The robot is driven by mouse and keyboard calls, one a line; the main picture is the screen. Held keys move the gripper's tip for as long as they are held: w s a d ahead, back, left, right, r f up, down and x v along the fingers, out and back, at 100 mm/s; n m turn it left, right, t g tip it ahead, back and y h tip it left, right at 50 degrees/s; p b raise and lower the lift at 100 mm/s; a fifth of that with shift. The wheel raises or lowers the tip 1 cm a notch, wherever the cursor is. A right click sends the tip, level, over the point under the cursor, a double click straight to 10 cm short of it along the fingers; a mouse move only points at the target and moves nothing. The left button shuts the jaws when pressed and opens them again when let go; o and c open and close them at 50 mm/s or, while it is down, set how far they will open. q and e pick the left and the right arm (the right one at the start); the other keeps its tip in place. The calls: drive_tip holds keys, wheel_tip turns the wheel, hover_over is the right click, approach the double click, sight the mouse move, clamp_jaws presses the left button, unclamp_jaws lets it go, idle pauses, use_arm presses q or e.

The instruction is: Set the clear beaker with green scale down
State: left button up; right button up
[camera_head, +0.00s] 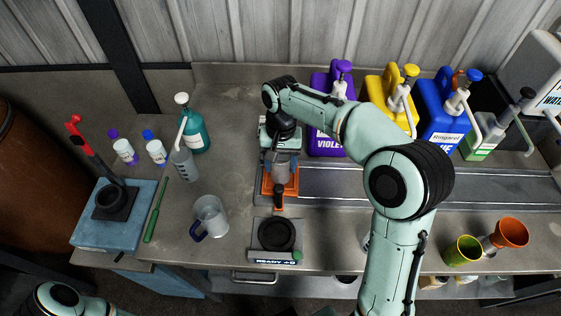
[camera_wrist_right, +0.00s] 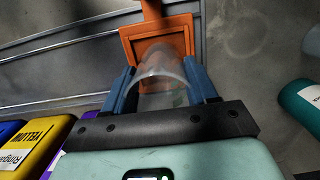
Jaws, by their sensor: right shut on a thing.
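My right gripper (camera_head: 282,160) is shut on a clear beaker, seen most closely in the right wrist view (camera_wrist_right: 160,88) between the two blue fingers. A faint green mark shows on its wall. In the head view the beaker (camera_head: 285,176) is partly hidden by the gripper and sits over the orange square carriage (camera_head: 279,196). In the wrist view the carriage (camera_wrist_right: 160,42) lies just beyond the beaker's rim. I cannot tell whether the beaker touches it. My left gripper is out of view; only part of the left arm shows at the bottom left.
A dark round pad (camera_head: 277,234) is at the front of the bench, with a blue-handled jug (camera_head: 210,216) to its left. Another beaker (camera_head: 184,164) stands by the teal bottle (camera_head: 195,134). The violet (camera_head: 325,140), yellow and blue containers line the back.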

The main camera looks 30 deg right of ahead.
drive_tip(key=shift+f, duration=0.1)
drive_tip(key=o, duration=1)
drive_tip(key=shift+o, duration=0.2)
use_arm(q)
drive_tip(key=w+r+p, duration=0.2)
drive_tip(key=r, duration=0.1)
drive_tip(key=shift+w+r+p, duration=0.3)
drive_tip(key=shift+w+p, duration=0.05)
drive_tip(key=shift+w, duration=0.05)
use_arm(e)
wheel_tip(320, 180, up, 12)
drive_tip(key=w, duration=0.1)
drive_tip(key=shift+d, duration=0.4)
drive_tip(key=shift+w, duration=0.1)
